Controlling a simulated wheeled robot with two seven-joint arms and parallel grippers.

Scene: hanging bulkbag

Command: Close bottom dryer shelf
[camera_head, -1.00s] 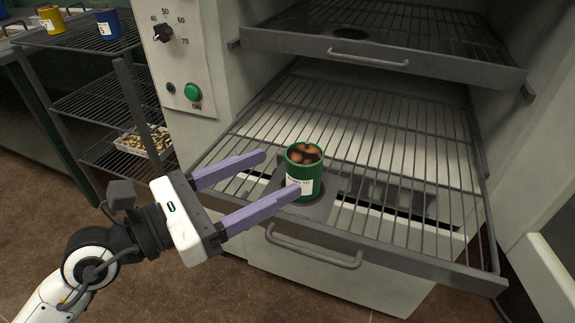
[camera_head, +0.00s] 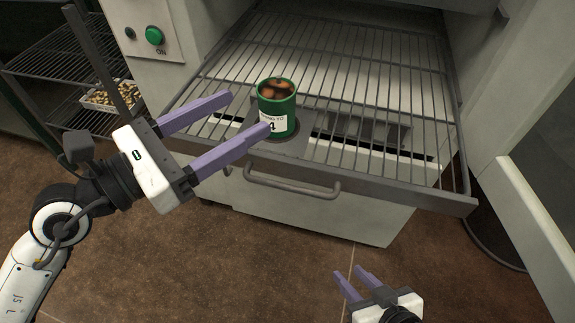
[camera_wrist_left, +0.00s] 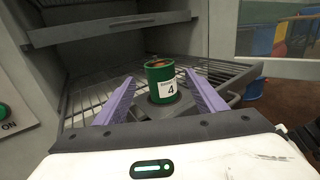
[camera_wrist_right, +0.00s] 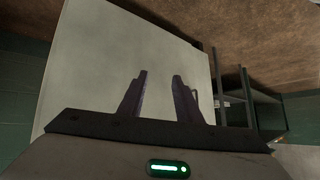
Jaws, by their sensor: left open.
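The bottom dryer shelf (camera_head: 345,75) is a wire rack pulled out of the dryer, with a handle (camera_head: 291,184) on its front edge. A green can (camera_head: 277,107) labelled 4, with brown contents, stands upright near the shelf's front; it also shows in the left wrist view (camera_wrist_left: 162,82). My left gripper (camera_head: 250,116) is open, its purple fingers at the shelf's front left, near the can. In the left wrist view the can appears between the fingers, apart from both. My right gripper (camera_head: 354,277) is open and empty, low in front of the dryer and below the handle.
An open dryer door (camera_head: 535,215) stands at the right. A control panel with a green ON button (camera_head: 154,36) is at the left. A wire rack (camera_head: 45,70) holding a tray of pieces (camera_head: 108,97) stands further left. The floor before the dryer is clear.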

